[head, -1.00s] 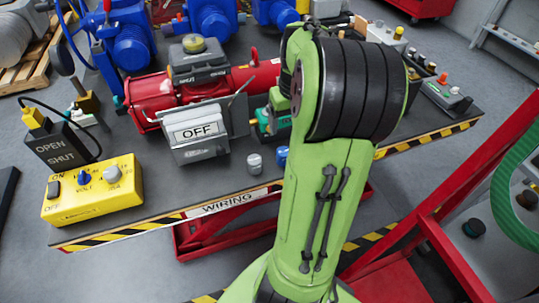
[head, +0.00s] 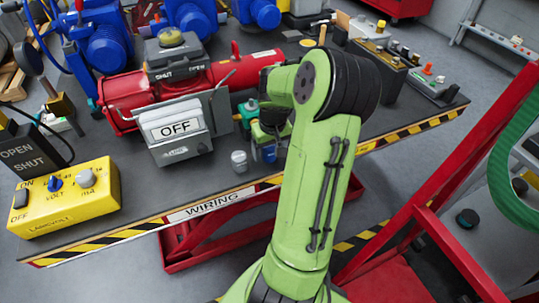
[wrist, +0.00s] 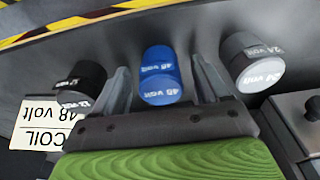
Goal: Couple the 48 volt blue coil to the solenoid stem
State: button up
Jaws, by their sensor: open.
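The blue 48 volt coil (wrist: 160,78) stands between the two fingers of my open gripper (wrist: 161,88) in the wrist view. A gap shows on each side of the coil, so the fingers are around it without visible grip. In the head view the blue coil (head: 269,153) is near the bench's front edge, below my wrist. A teal solenoid body (head: 249,111) sits just behind, partly covered by my arm; I cannot make out its stem. A card reading "COIL 48 volt" (wrist: 42,122) lies at the left in the wrist view.
A black 12 volt coil (wrist: 80,83) stands left of the fingers and a grey 24 volt coil (wrist: 251,62) right, both close. The grey OFF box (head: 180,130) and red actuator (head: 130,107) stand at left.

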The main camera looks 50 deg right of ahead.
jog(key=shift+r, duration=0.1)
jog(key=c, duration=1.2)
